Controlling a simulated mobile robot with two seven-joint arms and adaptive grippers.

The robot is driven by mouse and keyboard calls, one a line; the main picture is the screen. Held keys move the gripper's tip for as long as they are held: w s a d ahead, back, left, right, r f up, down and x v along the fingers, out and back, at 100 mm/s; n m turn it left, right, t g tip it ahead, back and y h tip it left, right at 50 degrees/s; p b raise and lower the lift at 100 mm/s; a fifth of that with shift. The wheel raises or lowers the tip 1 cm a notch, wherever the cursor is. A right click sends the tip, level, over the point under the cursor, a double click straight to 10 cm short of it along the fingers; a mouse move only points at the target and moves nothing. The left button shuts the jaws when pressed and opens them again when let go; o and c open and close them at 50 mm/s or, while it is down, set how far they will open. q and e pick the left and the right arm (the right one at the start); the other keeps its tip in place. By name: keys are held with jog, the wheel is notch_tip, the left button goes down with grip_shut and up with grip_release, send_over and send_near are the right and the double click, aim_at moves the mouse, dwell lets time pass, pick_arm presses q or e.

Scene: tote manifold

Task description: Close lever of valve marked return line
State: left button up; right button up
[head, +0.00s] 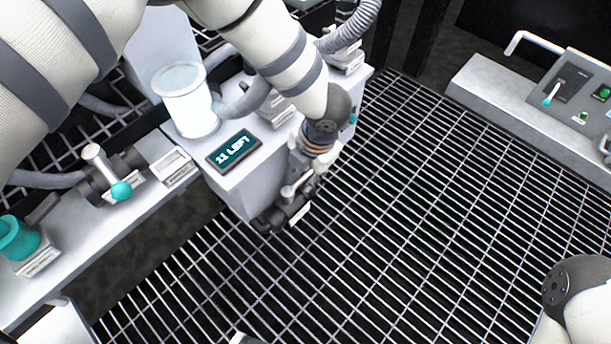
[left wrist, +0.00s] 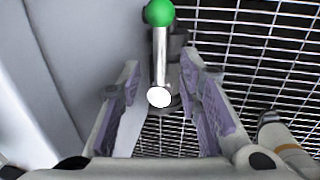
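My left gripper (head: 283,212) is low beside the front of the white manifold box (head: 245,190). In the left wrist view the left gripper (left wrist: 160,62) is open. Its two fingers stand on either side of a metal lever (left wrist: 160,60) with a green ball (left wrist: 159,12) at one end and a pale round end at the other. I cannot tell whether a finger touches it. No return line marking is readable, so I cannot tell which valve this is. Another valve lever (head: 105,168) with a teal knob stands on the left ledge. My right gripper is not in view.
A clear cylinder (head: 187,105) and a display reading "11 LEFT" (head: 234,150) are on the manifold top. A teal fitting (head: 18,238) sits at far left. A control panel (head: 575,100) stands at upper right. The grated floor (head: 420,210) in the middle is clear.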

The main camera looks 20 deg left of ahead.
aim_at(302, 180)
pick_arm(q)
jog(key=shift+w+a+f, duration=0.1)
jog(key=shift+a+f, duration=0.1)
jog(key=shift+f, duration=1)
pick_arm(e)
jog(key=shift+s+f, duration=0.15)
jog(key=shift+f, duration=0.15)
pick_arm(q)
grip_shut()
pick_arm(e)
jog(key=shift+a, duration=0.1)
